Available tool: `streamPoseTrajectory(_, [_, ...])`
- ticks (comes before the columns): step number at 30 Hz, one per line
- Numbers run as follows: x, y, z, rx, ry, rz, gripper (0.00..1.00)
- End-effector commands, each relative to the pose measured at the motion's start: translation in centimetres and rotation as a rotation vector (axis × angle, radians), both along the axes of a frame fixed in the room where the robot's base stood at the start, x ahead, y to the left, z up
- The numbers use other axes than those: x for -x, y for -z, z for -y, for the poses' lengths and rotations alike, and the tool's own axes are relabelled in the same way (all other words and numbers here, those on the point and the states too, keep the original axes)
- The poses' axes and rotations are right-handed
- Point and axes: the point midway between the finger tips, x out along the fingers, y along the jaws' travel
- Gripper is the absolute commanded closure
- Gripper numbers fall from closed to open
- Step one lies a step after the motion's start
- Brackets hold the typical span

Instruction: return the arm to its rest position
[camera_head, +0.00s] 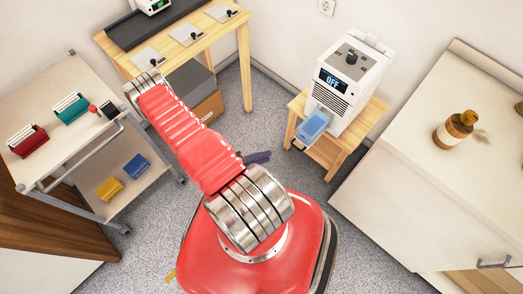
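My red arm (190,135) rises from my red base (250,262) at the bottom centre. It runs up and left from a large silver joint (250,208) to a smaller silver joint (148,88) at the upper left. The far part of the arm is hidden behind this red link. A small dark purplish piece (258,157) sticks out to the right of the link. It may be part of my gripper, but its fingers are not clearly seen, and I cannot tell whether it is open or holds anything.
A trolley (82,155) with coloured racks stands at left. A wooden bench (185,45) with switch plates is at the back. A white machine (350,80) reading OFF sits on a small wooden table at right. Grey floor is clear between.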

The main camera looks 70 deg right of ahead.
Motion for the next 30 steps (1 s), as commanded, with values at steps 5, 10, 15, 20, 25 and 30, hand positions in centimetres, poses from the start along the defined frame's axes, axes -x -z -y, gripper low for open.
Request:
streamPoseTrajectory(5, [-0.39, -0.12, -0.44, -0.001, 0.000, -0.001, 0.74])
streamPoseTrajectory(10, [-0.43, -0.11, -0.46, -0.001, -0.001, 0.000, 0.74])
streamPoseTrajectory(15, [-0.43, -0.11, -0.45, -0.001, -0.001, 0.000, 0.74])
streamPoseTrajectory(20, [-0.42, -0.11, -0.44, -0.001, -0.001, 0.000, 0.74])
streamPoseTrajectory(25, [-0.42, -0.10, -0.44, -0.001, -0.001, 0.000, 0.74])
streamPoseTrajectory(30, [-0.42, -0.07, -0.46, 0.021, 0.005, 0.022, 0.74])
